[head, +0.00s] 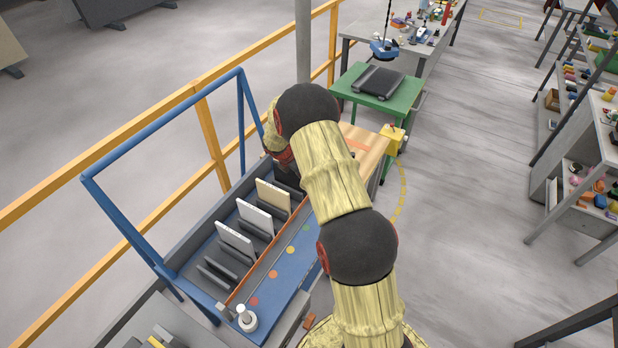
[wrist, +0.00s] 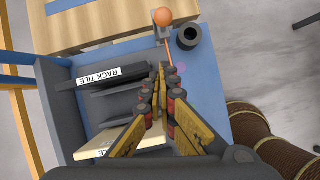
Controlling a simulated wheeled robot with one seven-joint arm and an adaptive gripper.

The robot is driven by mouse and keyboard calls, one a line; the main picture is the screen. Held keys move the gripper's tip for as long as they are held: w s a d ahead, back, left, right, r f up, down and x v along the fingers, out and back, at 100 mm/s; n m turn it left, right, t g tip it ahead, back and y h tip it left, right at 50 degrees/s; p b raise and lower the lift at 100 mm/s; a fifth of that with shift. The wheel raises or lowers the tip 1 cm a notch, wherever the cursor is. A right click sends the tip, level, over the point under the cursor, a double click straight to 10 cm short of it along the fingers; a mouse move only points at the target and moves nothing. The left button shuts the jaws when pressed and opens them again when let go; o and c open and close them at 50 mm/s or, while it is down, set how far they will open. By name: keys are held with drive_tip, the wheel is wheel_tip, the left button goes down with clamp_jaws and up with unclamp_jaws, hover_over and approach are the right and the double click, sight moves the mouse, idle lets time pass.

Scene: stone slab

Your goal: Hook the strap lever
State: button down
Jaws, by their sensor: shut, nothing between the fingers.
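An orange ball knob (wrist: 163,17) stands on a small grey bracket at the top of the wrist view; it looks like the strap lever, though I cannot be sure. A thin orange line (wrist: 168,48) runs from the bracket toward my fingertips. My gripper (wrist: 164,74) is shut and empty, its tips below the knob in the picture and apart from it. Whether the tips touch the orange line, I cannot tell. In the head view my arm hides the knob and most of the gripper.
A dark round cup (wrist: 190,37) stands right of the bracket. The blue rack (head: 283,262) holds several upright tiles and has a tall blue frame (head: 128,143).

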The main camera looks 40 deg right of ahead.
drive_tip(key=shift+v, duration=2.6)
drive_tip(key=shift+s, duration=0.1)
